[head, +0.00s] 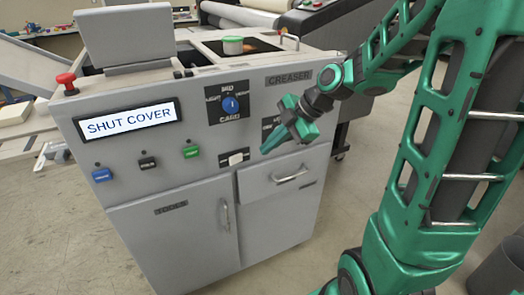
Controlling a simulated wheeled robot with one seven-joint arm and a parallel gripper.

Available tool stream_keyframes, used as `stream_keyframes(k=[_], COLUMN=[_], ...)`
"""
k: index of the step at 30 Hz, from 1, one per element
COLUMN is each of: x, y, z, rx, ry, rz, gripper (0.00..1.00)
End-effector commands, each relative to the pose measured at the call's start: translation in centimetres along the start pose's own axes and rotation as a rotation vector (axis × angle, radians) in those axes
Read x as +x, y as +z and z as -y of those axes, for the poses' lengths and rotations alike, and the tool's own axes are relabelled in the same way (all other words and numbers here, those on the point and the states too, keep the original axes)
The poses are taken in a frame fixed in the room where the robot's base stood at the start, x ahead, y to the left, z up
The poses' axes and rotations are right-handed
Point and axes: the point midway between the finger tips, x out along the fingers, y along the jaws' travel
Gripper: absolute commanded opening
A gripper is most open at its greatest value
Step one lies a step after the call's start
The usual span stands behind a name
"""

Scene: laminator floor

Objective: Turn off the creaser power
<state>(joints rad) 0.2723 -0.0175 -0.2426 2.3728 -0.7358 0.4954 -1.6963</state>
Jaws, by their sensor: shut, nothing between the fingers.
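The creaser (170,185) is a grey cabinet labelled CREASER, with a lit display (126,122) reading SHUT COVER. Its front has a blue dial (229,105) labelled MID and CARD, a blue button (102,174), a black button (147,162) and a green button (191,151). A white switch (236,158) sits on a dark plate right of the green button. My gripper (265,151) is shut and empty, in front of the right part of the panel, its tip right of the white switch. A dark label plate (268,122) is partly hidden behind my gripper; I cannot tell which control is the power.
A red mushroom button (66,82) stands on the creaser's top left corner. A drawer handle (290,175) and a door handle (225,214) protrude below. A dark bin (500,270) stands at lower right.

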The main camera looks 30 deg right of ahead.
Motion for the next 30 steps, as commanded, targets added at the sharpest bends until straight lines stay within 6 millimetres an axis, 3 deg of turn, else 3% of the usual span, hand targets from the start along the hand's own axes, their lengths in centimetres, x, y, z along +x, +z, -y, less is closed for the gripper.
stream_keyframes(k=[30], x=[0.49], y=[-0.8], z=[0.58], rx=[0.002], ry=[0.007], rz=[0.004], gripper=[0.0])
